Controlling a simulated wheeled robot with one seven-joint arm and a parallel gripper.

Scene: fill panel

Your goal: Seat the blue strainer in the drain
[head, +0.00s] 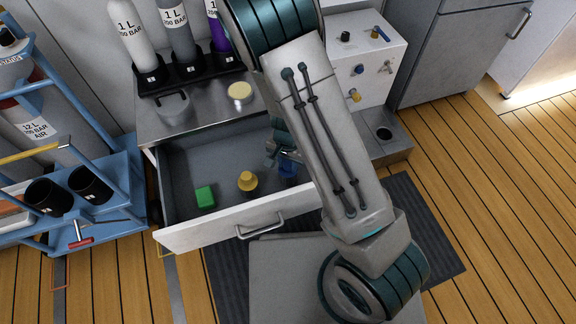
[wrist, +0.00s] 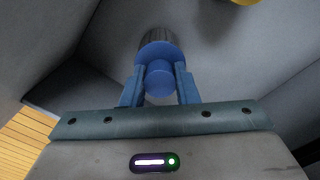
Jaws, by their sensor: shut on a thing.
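The blue strainer (wrist: 160,56) has a knob, a wider round flange and a dark ribbed part beyond it. My gripper (wrist: 161,76) is shut on the knob, with one blue finger on each side. In the head view the strainer (head: 288,168) shows as a blue patch inside the open drawer, partly hidden by my arm. Whether it touches the drawer floor I cannot tell. A dark round hole that looks like the drain (head: 384,133) is in the low grey block right of the drawer, apart from the strainer.
The open drawer (head: 178,238) also holds a green block (head: 205,197) and a yellow knobbed piece (head: 248,181). A pot (head: 173,105) and a pale disc (head: 240,92) stand on the counter above. A valve panel (head: 362,60) rises behind the drain. A blue cart (head: 128,180) stands left.

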